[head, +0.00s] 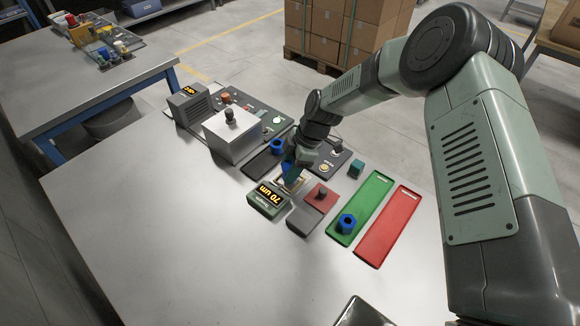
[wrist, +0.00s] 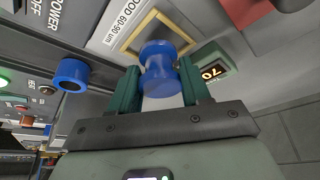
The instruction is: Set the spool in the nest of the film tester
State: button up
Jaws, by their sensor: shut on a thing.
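My gripper (head: 289,166) is shut on a blue spool (wrist: 160,72), with a green finger on each side of it in the wrist view. The film tester (head: 264,203) is a grey-green box whose lit display reads 70 um; the display also shows in the wrist view (wrist: 212,70). Its nest has a yellow square frame (wrist: 128,42), beside a label reading GOOD 60-90 um. The held spool is at the frame and overlaps it in the wrist view. I cannot tell whether the spool's base touches the nest floor. My fingers partly hide the spool in the head view.
A second blue spool (head: 278,146) stands on a dark strip behind. A third (head: 347,222) stands on the green tray (head: 372,193), next to the red tray (head: 388,228). A white hood (head: 232,140) stands behind left. The table's front left is clear.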

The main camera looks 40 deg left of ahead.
jog(key=shift+f, duration=0.8)
dwell(0.6)
jog(key=o, duration=1.6)
jog(key=shift+r, duration=0.1)
jog(key=shift+r, duration=3.35)
